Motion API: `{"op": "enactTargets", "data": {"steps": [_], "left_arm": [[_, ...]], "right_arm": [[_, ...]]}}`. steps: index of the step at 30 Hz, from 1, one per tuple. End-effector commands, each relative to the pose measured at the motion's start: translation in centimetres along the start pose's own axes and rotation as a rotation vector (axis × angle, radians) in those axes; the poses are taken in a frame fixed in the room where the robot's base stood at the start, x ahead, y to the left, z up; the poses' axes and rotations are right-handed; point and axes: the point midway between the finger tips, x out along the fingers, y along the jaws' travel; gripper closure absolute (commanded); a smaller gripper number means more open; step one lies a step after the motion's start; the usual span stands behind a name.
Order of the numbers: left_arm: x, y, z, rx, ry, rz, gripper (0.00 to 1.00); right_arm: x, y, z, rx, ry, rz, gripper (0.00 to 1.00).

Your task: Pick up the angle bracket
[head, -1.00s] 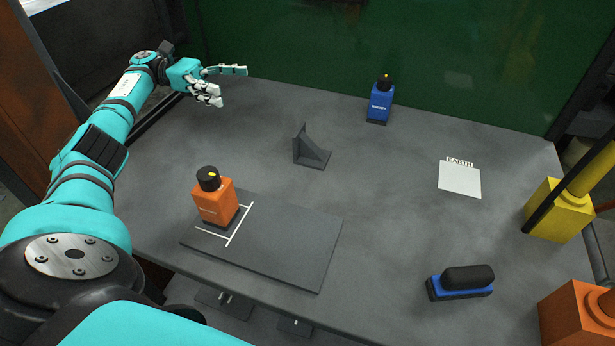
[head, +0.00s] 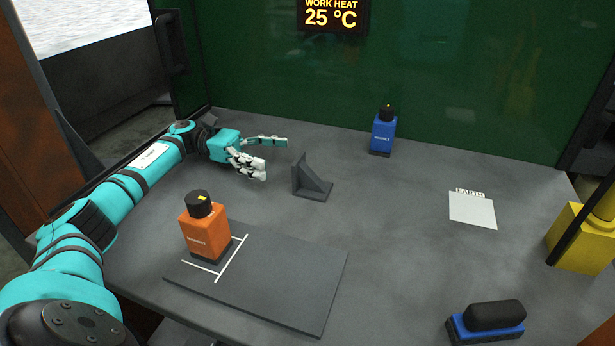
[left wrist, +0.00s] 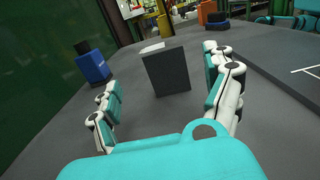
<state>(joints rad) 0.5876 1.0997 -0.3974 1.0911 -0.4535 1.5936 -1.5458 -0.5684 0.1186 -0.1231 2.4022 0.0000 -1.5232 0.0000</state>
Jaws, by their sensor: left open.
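The dark grey angle bracket (head: 311,180) stands upright on the grey table, left of its middle in the head view. It has a flat base and a triangular rib. My left gripper (head: 275,157) is open, just left of the bracket, with its fingers pointing towards it and not touching it. In the left wrist view the bracket's flat dark face (left wrist: 167,72) shows ahead, between the two spread fingers (left wrist: 165,98) and beyond their tips. My right gripper is not in view.
An orange magnet block (head: 204,231) stands on a dark plate (head: 290,285) in front. A blue magnet block (head: 383,132) stands at the back. A white EARTH card (head: 473,211) and a blue-and-black object (head: 486,322) are at the right. The table around the bracket is clear.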

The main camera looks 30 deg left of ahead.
Motion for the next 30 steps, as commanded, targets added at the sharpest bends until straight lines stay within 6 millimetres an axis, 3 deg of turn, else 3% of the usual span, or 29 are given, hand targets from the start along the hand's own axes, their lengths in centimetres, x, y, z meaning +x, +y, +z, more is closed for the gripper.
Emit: {"op": "enactTargets", "data": {"steps": [3,11,19,28,30], "left_arm": [[1.9,0.0,0.1,0.001,0.000,-0.002,0.15],[3.9,-0.2,-0.2,-0.001,0.001,-0.002,0.15],[7.6,-0.6,-0.7,0.000,-0.001,-0.002,0.15],[8.2,-0.6,-0.8,0.000,0.000,0.000,0.15],[8.2,-0.6,-0.8,0.000,0.000,0.000,0.23]], "right_arm": [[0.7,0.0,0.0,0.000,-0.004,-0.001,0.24],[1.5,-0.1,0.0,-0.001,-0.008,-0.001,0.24],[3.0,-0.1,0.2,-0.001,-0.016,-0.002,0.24],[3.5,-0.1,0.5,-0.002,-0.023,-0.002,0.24],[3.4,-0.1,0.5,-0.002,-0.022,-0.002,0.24]]}}
